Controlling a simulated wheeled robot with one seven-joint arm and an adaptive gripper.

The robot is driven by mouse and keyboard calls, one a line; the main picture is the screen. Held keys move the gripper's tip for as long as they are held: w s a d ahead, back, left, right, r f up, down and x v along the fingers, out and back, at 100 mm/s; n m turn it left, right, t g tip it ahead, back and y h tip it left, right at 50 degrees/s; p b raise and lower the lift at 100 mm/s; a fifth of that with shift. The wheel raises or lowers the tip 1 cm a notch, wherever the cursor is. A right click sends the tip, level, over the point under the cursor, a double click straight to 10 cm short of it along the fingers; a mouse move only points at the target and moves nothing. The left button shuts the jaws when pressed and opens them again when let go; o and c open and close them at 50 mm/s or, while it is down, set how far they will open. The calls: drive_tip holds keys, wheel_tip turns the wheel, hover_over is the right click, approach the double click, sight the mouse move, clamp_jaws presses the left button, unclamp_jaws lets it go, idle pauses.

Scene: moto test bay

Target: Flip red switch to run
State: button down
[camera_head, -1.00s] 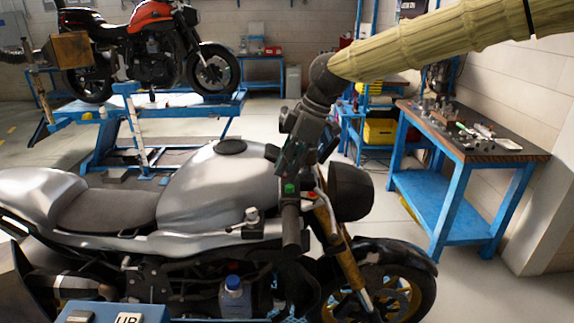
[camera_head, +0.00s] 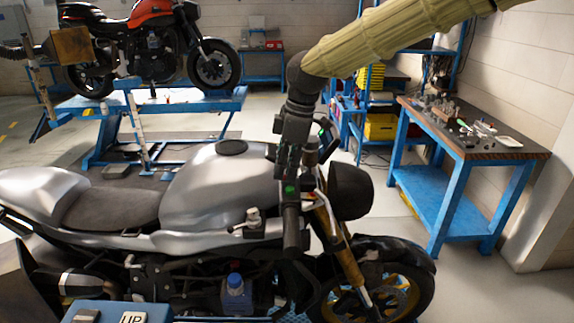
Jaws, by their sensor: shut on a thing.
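The grey motorcycle (camera_head: 205,195) stands in front of me, with its near handlebar grip (camera_head: 291,230) pointing towards me. A small green control (camera_head: 290,190) shows on the handlebar just above the grip. My gripper (camera_head: 284,170) points down over the handlebar controls, just above the green control. It looks shut, on a small part at the controls that its dark fingers hide. I cannot make out the red switch or its position; the gripper covers that spot.
The round headlight (camera_head: 350,190) and fork are close on the right of the gripper. A blue box with an UP button (camera_head: 131,318) is at the bottom left. A blue workbench (camera_head: 470,150) with small parts stands at right. A red motorcycle (camera_head: 150,45) sits on a lift behind.

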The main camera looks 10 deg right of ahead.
sight(296, 182)
drive_tip(key=c, duration=1.4)
unclamp_jaws()
drive_tip(key=shift+a, duration=0.1)
drive_tip(key=shift+r, duration=0.25)
drive_tip(key=r, duration=0.3)
drive_tip(key=d+r, duration=0.1)
drive_tip(key=r, duration=0.3)
drive_tip(key=d+r, duration=0.1)
drive_tip(key=r, duration=0.3)
drive_tip(key=shift+s+d+r, duration=0.15)
drive_tip(key=shift+s+d, duration=0.1)
drive_tip(key=shift+s, duration=0.1)
drive_tip(key=shift+a, duration=0.1)
